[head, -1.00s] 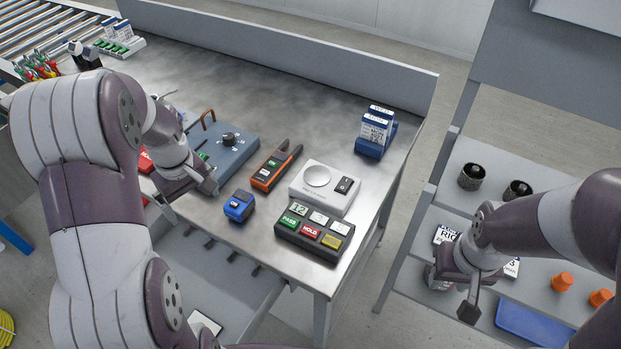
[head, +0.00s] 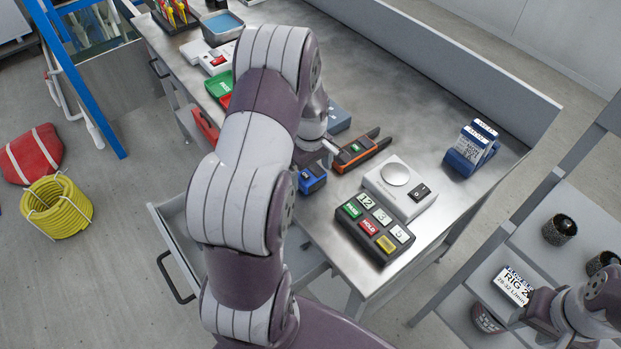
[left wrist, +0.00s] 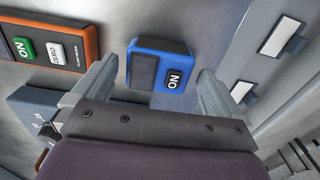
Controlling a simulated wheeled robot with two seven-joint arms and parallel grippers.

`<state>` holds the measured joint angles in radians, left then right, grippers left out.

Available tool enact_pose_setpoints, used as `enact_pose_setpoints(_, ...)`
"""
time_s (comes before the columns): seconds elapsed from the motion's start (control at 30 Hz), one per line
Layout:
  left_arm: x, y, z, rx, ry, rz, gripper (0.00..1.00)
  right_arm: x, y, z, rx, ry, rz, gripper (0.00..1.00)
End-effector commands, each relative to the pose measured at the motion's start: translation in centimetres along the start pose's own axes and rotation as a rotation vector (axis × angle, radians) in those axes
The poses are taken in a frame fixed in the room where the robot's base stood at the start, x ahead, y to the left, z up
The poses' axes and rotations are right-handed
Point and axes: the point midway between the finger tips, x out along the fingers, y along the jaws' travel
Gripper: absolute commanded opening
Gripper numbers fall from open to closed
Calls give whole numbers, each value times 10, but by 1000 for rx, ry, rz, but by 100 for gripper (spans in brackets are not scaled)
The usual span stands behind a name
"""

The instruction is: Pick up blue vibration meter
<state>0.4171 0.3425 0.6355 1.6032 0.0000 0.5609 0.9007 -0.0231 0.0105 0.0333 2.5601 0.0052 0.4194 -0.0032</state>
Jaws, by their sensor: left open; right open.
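The blue vibration meter (head: 313,179) is a small blue box on the metal bench near its front edge, partly beside my left arm. In the left wrist view the blue meter (left wrist: 160,66) shows a dark screen and an "ON" button. My left gripper (left wrist: 158,88) is open, with one finger on each side of the meter's near end in that view; I cannot tell whether they touch it. In the head view my left gripper (head: 318,150) is mostly hidden by its arm. My right gripper (head: 541,309) is at the lower right by the shelf, away from the meter.
An orange-black meter (head: 361,151) lies close to the blue one. A white switch unit (head: 384,205) and a dark button panel (head: 375,238) stand to the right. A blue card holder (head: 463,162) is further back. An open drawer (head: 170,235) juts out below the bench.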

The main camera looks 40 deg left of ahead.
Motion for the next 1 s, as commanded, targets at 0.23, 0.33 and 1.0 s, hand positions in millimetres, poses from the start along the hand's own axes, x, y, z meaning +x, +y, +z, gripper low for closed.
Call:
enact_pose_setpoints(0.23,21,0,0,0,1,1,100,0,0,0,0,0,0,43)
enact_pose_setpoints(0.33,21,0,0,0,1,1,100,0,0,0,0,0,0,43)
enact_pose_setpoints(1.0,1,1,-1,1,3,4,34,0,0,0,0,0,0,43)
